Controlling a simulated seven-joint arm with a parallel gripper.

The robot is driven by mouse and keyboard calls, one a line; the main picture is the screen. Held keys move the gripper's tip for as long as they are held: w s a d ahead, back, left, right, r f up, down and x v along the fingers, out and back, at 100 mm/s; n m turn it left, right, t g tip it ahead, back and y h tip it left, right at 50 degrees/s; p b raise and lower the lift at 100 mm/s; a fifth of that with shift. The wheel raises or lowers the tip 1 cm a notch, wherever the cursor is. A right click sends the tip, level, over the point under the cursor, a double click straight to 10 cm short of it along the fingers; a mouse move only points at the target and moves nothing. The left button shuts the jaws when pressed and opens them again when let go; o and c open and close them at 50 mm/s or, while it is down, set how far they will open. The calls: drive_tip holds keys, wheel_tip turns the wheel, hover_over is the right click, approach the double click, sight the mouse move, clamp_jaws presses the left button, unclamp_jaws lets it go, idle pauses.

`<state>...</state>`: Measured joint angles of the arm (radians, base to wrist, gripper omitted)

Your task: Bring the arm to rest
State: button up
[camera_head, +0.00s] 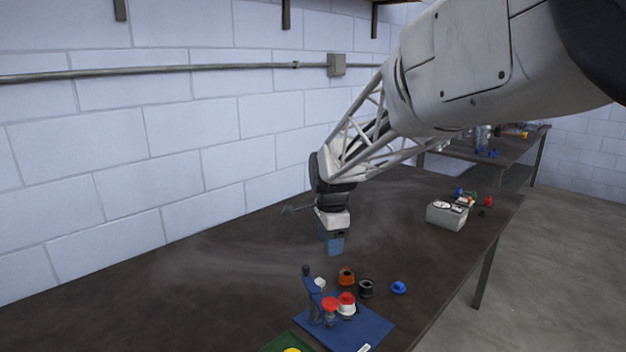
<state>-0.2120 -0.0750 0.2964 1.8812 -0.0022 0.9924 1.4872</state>
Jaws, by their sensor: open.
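My gripper (334,245) hangs at the end of my arm near the middle of the view, pointing down above the dark table (190,290). Its blue fingers are small in this view, and I see nothing held between them. It is apart from the things on the table, behind the group of small parts. My arm comes in from the upper right and hides part of the wall and the far table.
A blue mat (373,329) holds red-topped parts (346,299) and a dark blue upright tool (309,290). Nearby are an orange-brown ring (346,276), a black ring (366,287) and a blue piece (398,287). A white box (447,215) stands right. The table's left is clear.

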drive_tip(key=s+d+r+n+t, duration=0.1)
drive_tip(key=s+d+r+n, duration=0.15)
drive_tip(key=s+d, duration=0.45)
drive_tip(key=s+d+r+n, duration=0.2)
drive_tip(key=s+n, duration=0.2)
drive_tip(key=s, duration=0.6)
drive_tip(key=s+d+f+n, duration=0.1)
drive_tip(key=s+n, duration=0.1)
drive_tip(key=s, duration=0.4)
drive_tip(key=s+d+f+n, duration=0.1)
drive_tip(key=s+d+n, duration=0.1)
drive_tip(key=s, duration=0.4)
drive_tip(key=s+d+f+n+t, duration=0.1)
drive_tip(key=s+d+n, duration=0.1)
drive_tip(key=s+n, duration=0.2)
drive_tip(key=shift+s+d+f, duration=0.2)
drive_tip(key=shift+s+f, duration=0.05)
drive_tip(key=shift+s, duration=1.15)
